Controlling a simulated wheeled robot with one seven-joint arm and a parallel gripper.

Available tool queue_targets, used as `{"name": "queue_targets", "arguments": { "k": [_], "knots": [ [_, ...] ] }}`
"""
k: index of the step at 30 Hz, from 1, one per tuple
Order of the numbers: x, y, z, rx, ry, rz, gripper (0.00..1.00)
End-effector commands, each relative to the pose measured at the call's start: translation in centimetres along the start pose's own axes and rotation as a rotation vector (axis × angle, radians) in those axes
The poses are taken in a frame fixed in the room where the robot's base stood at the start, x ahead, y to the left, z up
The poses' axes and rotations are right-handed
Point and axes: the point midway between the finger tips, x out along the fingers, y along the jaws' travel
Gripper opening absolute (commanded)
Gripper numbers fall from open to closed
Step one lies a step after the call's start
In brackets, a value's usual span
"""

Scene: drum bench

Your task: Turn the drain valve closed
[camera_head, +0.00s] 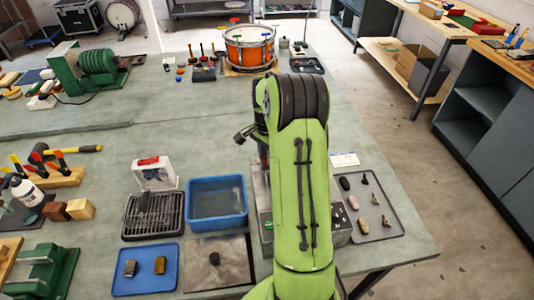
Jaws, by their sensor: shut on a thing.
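I cannot make out the drain valve; my own green arm stands in front of the middle right of the bench and may cover it. My gripper's fingers are hidden behind the arm too. Only a dark piece at the wrist shows, sticking out to the left above the bench. A blue tub (217,221) stands just left of the arm. A grey metal box (260,190) stands between the tub and the arm, largely covered by the arm. What the fingers touch cannot be seen.
A black rack (153,215), a blue tray (146,285) with two blocks, and a dark plate with a knob (218,262) lie left of the arm. A grey tray (385,230) with small parts lies right. An orange drum (249,47) stands at the back. Bare bench shows mid-left.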

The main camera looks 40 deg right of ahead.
Motion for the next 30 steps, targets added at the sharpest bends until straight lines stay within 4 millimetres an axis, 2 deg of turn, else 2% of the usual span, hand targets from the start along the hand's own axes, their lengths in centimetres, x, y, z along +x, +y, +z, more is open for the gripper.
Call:
{"name": "queue_targets", "arguments": {
  "k": [30],
  "knots": [
    [-0.09, -0.08, 0.02, -0.954, 0.002, -0.001, 0.0]
  ]
}}
